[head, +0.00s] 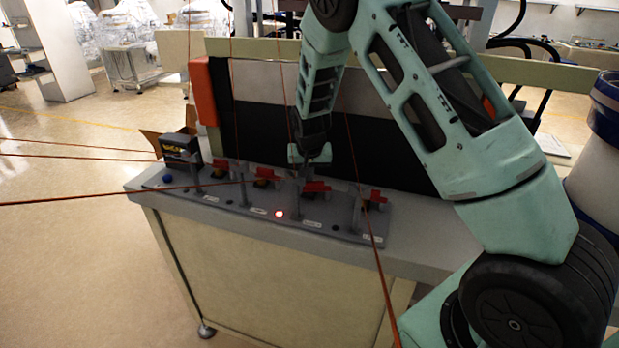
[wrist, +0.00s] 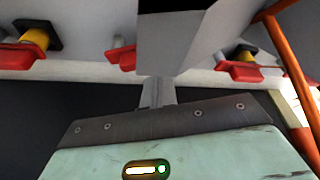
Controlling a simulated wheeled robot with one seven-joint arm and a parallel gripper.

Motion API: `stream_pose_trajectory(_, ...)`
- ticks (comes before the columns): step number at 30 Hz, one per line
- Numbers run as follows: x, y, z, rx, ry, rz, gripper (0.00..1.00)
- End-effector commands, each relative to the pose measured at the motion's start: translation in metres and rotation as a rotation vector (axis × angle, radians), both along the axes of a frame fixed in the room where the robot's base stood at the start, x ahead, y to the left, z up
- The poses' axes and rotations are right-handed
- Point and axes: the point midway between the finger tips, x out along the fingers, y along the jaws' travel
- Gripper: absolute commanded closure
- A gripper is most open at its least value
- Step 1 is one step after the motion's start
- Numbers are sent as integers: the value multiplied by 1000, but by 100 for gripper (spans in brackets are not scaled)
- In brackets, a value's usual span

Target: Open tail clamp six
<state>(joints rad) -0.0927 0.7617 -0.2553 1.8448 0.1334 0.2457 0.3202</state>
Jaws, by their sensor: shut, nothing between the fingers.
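A row of red-handled clamps stands on a grey strip (head: 240,212) along the bench. In the head view one clamp (head: 222,167) is at the left, another (head: 265,174) beside it, one (head: 316,186) just below my gripper, and one (head: 375,198) at the right. The labels are too small to read, so I cannot tell which is tail clamp six. My gripper (head: 311,158) is shut and empty, pointing down behind the row. In the wrist view red clamp handles show at the left (wrist: 22,57), near the middle (wrist: 121,56) and at the right (wrist: 240,70).
A light glows on the strip (head: 280,214), with a blue button (head: 168,178) at its left end. A dark box (head: 181,148) stands behind that end. A black panel (head: 262,128) rises behind the row. Thin orange lines cross the head view.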

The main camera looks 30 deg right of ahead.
Motion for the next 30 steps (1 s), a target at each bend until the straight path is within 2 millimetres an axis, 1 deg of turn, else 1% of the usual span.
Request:
stream_pose_trajectory(1,-1,3,-3,1,1,2,100)
stream_pose_trajectory(15,-13,10,-1,0,1,-1,100)
stream_pose_trajectory(30,-16,10,0,1,2,-2,100)
